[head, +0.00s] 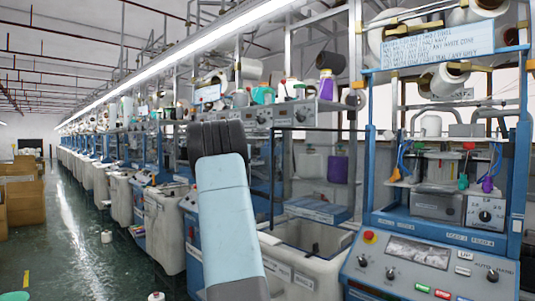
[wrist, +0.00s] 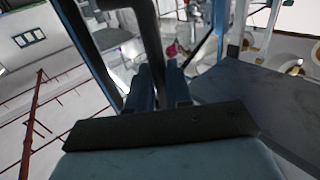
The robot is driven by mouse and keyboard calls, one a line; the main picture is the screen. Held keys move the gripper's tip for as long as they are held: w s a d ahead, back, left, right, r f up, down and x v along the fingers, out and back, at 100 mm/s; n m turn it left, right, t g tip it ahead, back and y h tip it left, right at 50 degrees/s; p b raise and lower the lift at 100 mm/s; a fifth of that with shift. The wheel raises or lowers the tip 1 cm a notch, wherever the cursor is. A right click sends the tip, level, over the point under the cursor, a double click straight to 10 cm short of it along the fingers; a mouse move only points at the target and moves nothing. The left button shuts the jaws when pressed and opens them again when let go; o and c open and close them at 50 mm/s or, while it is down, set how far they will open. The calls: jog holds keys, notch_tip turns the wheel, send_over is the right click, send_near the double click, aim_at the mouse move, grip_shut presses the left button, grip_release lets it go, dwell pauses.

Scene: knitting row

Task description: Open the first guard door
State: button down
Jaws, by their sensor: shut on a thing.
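My gripper (wrist: 161,88) shows in the wrist view as two blue fingers close together. They are shut on a dark bar (wrist: 150,40), which I take to be the guard door's handle; the exact contact is hard to see. A blue frame edge (wrist: 88,45) runs slantwise left of the fingers. In the head view my arm rises in the middle and its far end hides the gripper. A dark-framed opening (head: 318,129) stands behind it, between the machine posts; I cannot tell how far the door stands open.
A control panel (head: 430,268) with a red knob and buttons stands at the right, and a pale bin (head: 305,240) beside it. Machines line the row to the back left. The green aisle floor (head: 90,240) is mostly clear, with cardboard boxes (head: 22,195) at the far left.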

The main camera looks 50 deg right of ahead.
jog(key=shift+s+d+r, duration=0.1)
jog(key=shift+s+d, duration=0.1)
jog(key=shift+d, duration=0.15)
jog(key=c, duration=1.2)
grip_release()
jog(key=shift+s+d, duration=0.15)
jog(key=shift+d, duration=0.05)
jog(key=shift+c, duration=0.2)
jog(key=shift+o, duration=0.4)
jog(key=shift+w+a, duration=0.15)
jog(key=shift+w, duration=0.05)
jog(key=shift+a, duration=0.1)
jog(key=v, duration=1.3)
jog(key=shift+w+a, duration=0.2)
jog(key=shift+w, duration=0.15)
